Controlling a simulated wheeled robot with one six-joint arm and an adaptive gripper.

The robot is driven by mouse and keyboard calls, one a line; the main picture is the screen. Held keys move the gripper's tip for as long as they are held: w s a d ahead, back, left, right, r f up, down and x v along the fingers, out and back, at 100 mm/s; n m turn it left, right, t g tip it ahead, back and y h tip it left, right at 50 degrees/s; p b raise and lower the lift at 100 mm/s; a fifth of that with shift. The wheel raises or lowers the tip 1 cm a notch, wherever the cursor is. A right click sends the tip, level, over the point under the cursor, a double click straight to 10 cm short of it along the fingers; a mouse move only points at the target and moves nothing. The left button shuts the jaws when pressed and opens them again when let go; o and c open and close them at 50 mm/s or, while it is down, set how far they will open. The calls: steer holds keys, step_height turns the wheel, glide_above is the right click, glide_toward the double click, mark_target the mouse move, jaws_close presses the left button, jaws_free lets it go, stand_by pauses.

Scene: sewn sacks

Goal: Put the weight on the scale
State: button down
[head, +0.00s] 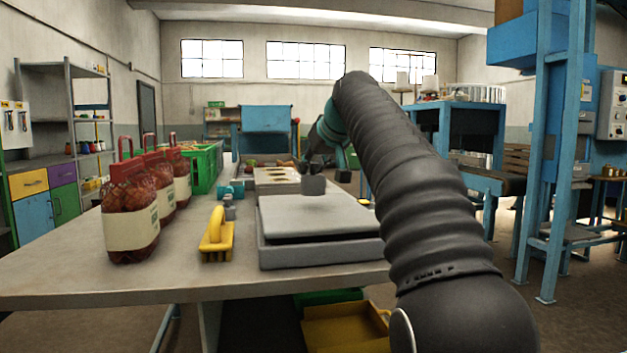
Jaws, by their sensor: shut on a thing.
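The weight (314,186) is a small dark grey block, seen at the far edge of the scale's plate. The scale (318,252) is a low grey box with a flat lighter plate, near the front right of the table. My gripper (313,170) is shut on the weight from above, partly hidden by dim shading and my own arm. From this one view I cannot tell whether the weight touches the plate or hangs just above it.
Several filled red net sacks (130,222) stand along the table's left side. A yellow-handled tool (216,236) lies left of the scale. A green crate (206,168) stands farther back. The table's front left (90,268) is clear.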

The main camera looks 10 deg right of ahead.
mark_target(315, 175)
steer(key=shift+f+b, duration=0.4)
steer(key=shift+f, duration=0.9)
steer(key=shift+f, duration=0.15)
steer(key=c, duration=1)
jaws_free()
steer(key=shift+f, duration=0.1)
steer(key=shift+o, duration=0.2)
steer(key=shift+r, duration=0.2)
steer(key=v, duration=1.2)
steer(key=shift+p, duration=0.35)
steer(key=shift+d, duration=0.1)
